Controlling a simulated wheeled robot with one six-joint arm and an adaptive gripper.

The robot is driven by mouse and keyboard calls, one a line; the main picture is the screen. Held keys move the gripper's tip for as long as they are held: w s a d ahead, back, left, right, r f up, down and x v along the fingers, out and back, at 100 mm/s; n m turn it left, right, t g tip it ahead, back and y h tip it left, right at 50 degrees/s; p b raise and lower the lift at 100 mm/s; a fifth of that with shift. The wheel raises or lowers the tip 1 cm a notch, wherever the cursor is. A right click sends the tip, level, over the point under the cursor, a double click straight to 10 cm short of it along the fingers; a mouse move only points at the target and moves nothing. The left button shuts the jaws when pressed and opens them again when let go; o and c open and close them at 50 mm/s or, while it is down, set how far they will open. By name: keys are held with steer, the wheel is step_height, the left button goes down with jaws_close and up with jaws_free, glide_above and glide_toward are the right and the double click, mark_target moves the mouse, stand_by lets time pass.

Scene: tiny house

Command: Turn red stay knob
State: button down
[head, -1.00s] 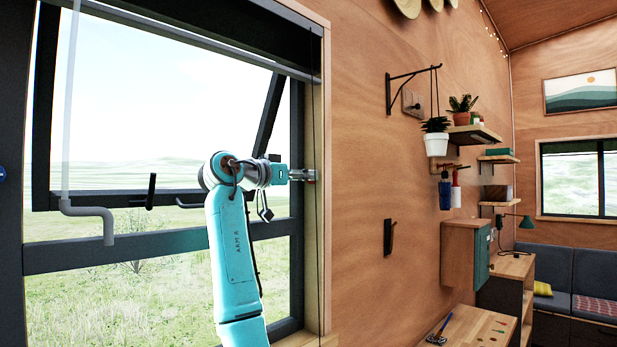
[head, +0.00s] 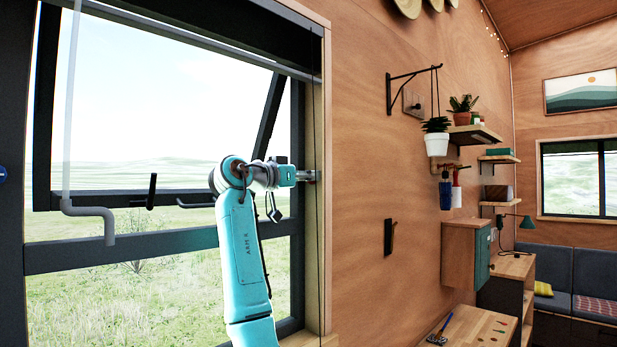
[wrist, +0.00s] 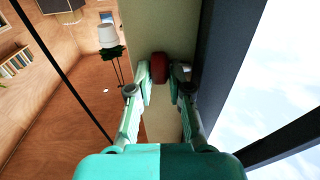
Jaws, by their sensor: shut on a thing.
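The red stay knob (wrist: 160,67) shows in the wrist view, on the pale window jamb between my fingertips. My gripper (wrist: 159,82) is shut on it, with one finger on each side. In the head view my gripper (head: 312,176) reaches the right side of the window frame. The knob cannot be made out there, hidden at the end of my gripper. The tilted window sash (head: 268,115) is propped open, its lower edge swung outward.
A thin dark cord (head: 319,240) runs down beside the right jamb, close to my gripper. A potted plant (head: 437,143) hangs from a wall bracket to the right.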

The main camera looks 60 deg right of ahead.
steer(key=shift+f+g+h, duration=0.15)
steer(key=shift+g+h, duration=0.15)
steer(key=shift+h, duration=0.9)
steer(key=c, duration=1.1)
jaws_free()
steer(key=shift+a, duration=0.1)
steer(key=shift+v, duration=3.75)
